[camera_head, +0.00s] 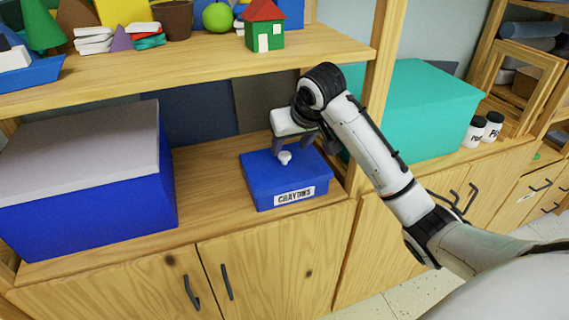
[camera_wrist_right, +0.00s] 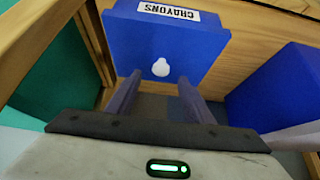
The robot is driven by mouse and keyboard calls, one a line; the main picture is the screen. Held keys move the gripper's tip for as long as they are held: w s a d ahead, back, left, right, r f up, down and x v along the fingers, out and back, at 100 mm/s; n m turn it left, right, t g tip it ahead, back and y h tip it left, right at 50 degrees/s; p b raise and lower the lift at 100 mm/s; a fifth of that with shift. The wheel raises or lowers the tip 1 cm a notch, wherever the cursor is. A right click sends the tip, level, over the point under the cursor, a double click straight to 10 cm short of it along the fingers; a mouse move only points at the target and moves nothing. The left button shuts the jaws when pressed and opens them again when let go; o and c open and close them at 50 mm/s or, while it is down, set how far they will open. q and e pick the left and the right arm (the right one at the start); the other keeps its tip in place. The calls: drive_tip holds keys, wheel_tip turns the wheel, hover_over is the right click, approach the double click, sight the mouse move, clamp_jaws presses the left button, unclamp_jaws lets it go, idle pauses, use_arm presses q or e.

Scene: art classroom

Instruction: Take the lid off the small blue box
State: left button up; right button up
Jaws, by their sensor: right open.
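The small blue box (camera_head: 260,196) with a label reading "CRAYONS" sits on the wooden shelf. Its lid (camera_head: 258,166) is on, with a round white knob (camera_head: 285,157) on top. The box also shows in the right wrist view (camera_wrist_right: 190,45), with the knob (camera_wrist_right: 161,67) between and just beyond the fingers. My right gripper (camera_head: 300,148) is above the back right part of the lid, fingers pointing down. In the right wrist view the gripper (camera_wrist_right: 158,85) is open and empty, its two fingers apart on either side of the knob. My left gripper is not in view.
A large blue box with a grey lid (camera_head: 80,155) stands to the left. A wooden upright (camera_head: 380,60) and a teal box (camera_head: 420,105) are to the right. An upper shelf (camera_head: 190,65) holding toys overhangs behind.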

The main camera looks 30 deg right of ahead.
sight(285, 154)
drive_tip(key=x, duration=0.5)
drive_tip(key=shift+w, duration=0.1)
drive_tip(key=shift+c, duration=0.4)
drive_tip(key=c, duration=1.1)
